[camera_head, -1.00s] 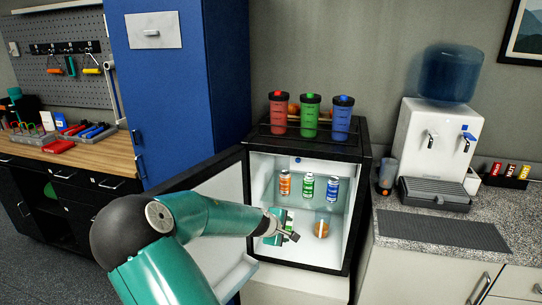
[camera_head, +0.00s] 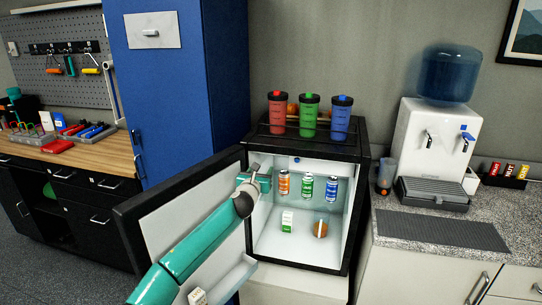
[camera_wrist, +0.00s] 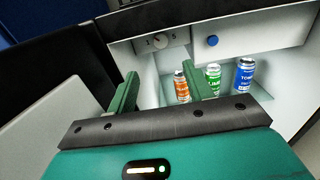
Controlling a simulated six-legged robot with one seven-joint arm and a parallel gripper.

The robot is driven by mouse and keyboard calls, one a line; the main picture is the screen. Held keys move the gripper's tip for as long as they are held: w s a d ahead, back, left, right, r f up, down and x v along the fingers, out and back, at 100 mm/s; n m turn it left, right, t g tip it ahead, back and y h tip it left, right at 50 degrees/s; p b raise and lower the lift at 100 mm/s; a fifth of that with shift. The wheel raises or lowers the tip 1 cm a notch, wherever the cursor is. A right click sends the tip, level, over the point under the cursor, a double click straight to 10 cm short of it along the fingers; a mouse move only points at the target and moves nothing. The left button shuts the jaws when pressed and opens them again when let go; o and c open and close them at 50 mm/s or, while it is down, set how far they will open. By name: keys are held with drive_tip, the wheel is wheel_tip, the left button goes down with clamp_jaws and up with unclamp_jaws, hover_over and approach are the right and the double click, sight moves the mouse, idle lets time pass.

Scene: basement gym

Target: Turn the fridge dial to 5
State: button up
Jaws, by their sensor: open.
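The small fridge (camera_head: 352,152) stands with its door (camera_head: 165,222) swung open to the left. In the wrist view the round grey dial (camera_wrist: 159,41) is on the white panel under the fridge's top edge, between the marks 1 and 5. I cannot tell exactly where its pointer is set. In the head view I cannot make out the dial. My gripper (camera_head: 258,172) is at the upper left of the fridge opening. The wrist view shows my gripper (camera_wrist: 158,85) open and empty, with its fingers below the dial and apart from it.
A blue button (camera_wrist: 212,41) is right of the dial. Orange, green and blue cans (camera_head: 307,188) stand on the fridge shelf. A small carton (camera_head: 287,221) and an orange-brown item (camera_head: 320,229) are below. Three bottles (camera_head: 309,116) stand on top.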

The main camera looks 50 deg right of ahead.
drive_tip(key=x, duration=1.3)
drive_tip(key=shift+d, duration=0.25)
drive_tip(key=shift+c, duration=0.2)
